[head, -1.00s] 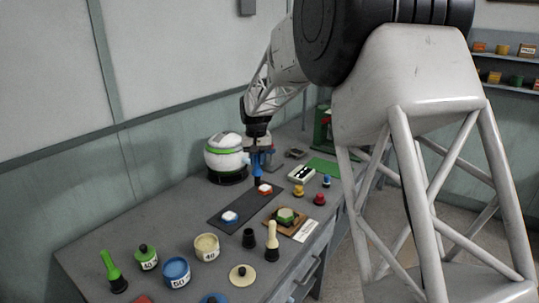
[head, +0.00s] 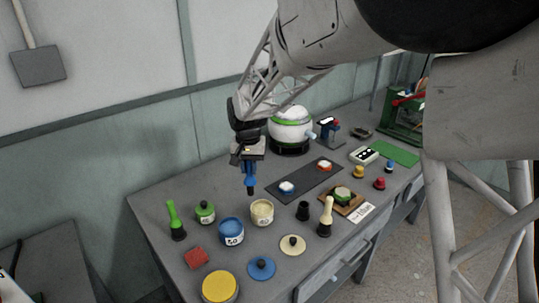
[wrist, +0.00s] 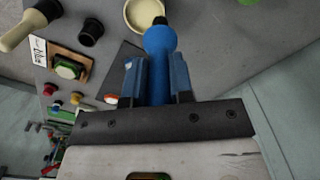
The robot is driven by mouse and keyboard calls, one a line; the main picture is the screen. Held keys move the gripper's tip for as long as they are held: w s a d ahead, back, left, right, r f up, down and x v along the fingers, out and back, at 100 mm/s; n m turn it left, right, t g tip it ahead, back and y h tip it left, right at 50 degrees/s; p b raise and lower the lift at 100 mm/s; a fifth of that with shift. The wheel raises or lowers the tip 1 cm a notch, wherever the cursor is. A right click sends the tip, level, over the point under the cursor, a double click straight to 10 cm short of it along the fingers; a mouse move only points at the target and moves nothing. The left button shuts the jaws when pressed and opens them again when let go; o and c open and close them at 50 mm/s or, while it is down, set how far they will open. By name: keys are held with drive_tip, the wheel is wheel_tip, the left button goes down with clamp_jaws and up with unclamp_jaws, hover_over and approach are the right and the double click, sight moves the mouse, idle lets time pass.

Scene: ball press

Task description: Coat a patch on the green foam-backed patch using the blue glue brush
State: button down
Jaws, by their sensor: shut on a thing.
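My gripper (head: 248,160) is shut on the blue glue brush (head: 250,178), which hangs upright with its dark tip down, above the table behind the pots. In the wrist view the brush's blue bulb handle (wrist: 160,42) sits between the two blue fingers (wrist: 159,78). A green patch (head: 343,194) lies on a small wooden board (head: 356,207), to the right of my gripper and apart from it. The patch also shows in the wrist view (wrist: 67,70). The blue pot (head: 231,234) stands in front of my gripper, beside the open cream pot (head: 262,215).
A dark mat (head: 305,184) carries a blue-and-white and a red-and-white patch. A dark cup (head: 302,211), a cream brush (head: 327,215) and a green brush (head: 174,220) stand upright. Lids (head: 261,268) (head: 292,246) lie at the front. A white round machine (head: 290,128) stands behind.

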drive_tip(key=s+a+f, duration=0.1)
drive_tip(key=s+a, duration=0.4)
drive_tip(key=s, duration=0.2)
drive_tip(key=shift+s+a+f, duration=0.2)
drive_tip(key=shift+s+a, duration=0.15)
drive_tip(key=shift+a, duration=0.05)
drive_tip(key=shift+f, duration=0.15)
drive_tip(key=shift+f, duration=2.8)
drive_tip(key=shift+f, duration=0.7)
idle(0.8)
drive_tip(key=shift+r, duration=0.15)
wheel_tip(320, 180, up, 7)
idle(1.1)
idle(0.5)
